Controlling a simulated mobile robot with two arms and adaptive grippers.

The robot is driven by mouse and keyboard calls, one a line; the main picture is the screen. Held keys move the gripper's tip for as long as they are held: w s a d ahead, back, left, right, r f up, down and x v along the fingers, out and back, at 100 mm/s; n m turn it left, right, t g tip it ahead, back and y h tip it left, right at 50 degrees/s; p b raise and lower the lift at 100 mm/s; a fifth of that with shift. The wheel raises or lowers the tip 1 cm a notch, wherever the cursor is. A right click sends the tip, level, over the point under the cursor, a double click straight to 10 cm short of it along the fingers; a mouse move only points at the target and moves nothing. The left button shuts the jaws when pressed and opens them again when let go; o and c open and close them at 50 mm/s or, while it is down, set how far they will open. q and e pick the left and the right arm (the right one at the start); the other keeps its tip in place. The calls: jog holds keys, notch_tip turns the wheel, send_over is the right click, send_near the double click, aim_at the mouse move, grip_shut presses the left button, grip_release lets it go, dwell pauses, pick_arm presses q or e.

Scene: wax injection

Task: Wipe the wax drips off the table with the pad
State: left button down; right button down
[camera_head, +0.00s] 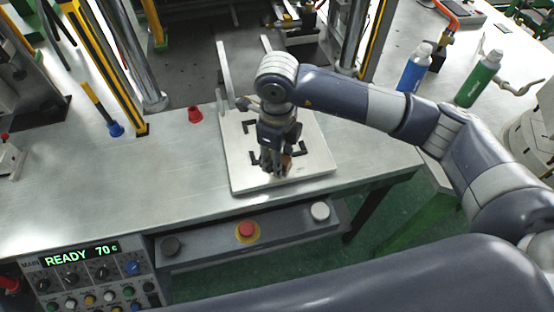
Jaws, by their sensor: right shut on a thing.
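My right gripper (278,168) points down over the white plate (240,176) on the metal table (190,190). It is shut on the pad (288,160), of which only a small orange-brown part shows beside the fingers. The fingers hide the rest, and I cannot tell whether the pad touches the plate. Black corner brackets show on the plate around the gripper. I cannot make out any wax drips at this size. My left gripper is not in view.
A red cup-like piece (195,114) and a blue-based brush (115,128) stand left of the plate. Blue (414,68) and green (480,78) bottles stand at the back right. A control panel (90,275) and red button (247,230) are in front. The table's left is mostly clear.

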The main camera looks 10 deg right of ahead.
jog(key=shift+r, duration=0.5)
jog(key=shift+r+p, duration=0.9)
jog(key=shift+r, duration=0.65)
jog(key=shift+f, duration=0.1)
